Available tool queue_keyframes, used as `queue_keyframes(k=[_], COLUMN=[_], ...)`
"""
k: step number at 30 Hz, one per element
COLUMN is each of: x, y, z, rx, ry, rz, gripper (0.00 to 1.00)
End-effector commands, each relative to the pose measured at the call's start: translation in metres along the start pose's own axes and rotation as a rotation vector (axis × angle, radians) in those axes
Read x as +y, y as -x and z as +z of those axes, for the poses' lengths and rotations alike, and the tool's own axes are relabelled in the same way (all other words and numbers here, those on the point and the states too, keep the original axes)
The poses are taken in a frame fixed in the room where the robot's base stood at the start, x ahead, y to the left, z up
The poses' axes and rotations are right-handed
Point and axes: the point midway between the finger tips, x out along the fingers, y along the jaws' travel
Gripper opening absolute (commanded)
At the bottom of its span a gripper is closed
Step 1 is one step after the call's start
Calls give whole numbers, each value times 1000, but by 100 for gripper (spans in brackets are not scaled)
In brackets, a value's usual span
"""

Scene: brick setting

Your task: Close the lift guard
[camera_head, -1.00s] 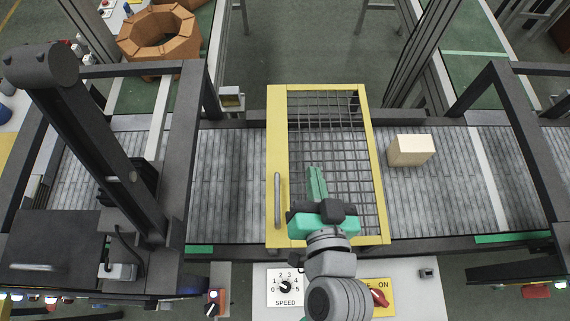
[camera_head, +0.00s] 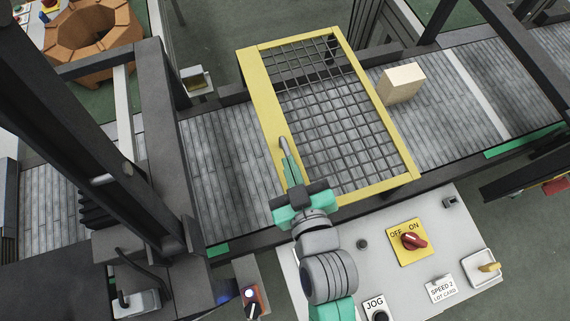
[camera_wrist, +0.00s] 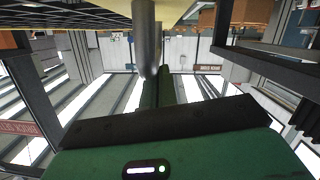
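The lift guard is a yellow frame (camera_head: 262,100) with dark wire mesh, over the conveyor in the head view. Its yellow edge (camera_wrist: 183,14) and mesh cross the top of the wrist view. A grey bar handle (camera_head: 284,146) is on the wide left side of the frame; it also shows in the wrist view (camera_wrist: 147,40). My gripper (camera_head: 290,168) is at the near end of the handle. Its green fingers (camera_wrist: 156,92) lie side by side, shut, with the handle overlapping their tips. I cannot tell whether they touch it or how high the guard is.
The conveyor (camera_head: 225,165) runs left to right under the guard. A pale box (camera_head: 401,84) sits on it, right of the guard. A control panel (camera_head: 355,275) with a red OFF/ON switch (camera_head: 412,241) lies in front. A dark post stands at left.

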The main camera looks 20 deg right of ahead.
Motion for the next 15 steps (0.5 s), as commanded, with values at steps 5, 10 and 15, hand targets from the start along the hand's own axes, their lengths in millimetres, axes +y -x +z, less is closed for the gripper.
queue_keyframes(k=[5, 10, 15], x=[0, -1, -1], y=[-1, -1, -1], z=[6, 7, 7], rx=[-9, -13, -16], ry=[6, 5, 5], rz=[1, 0, -1], gripper=[0, 0, 0])
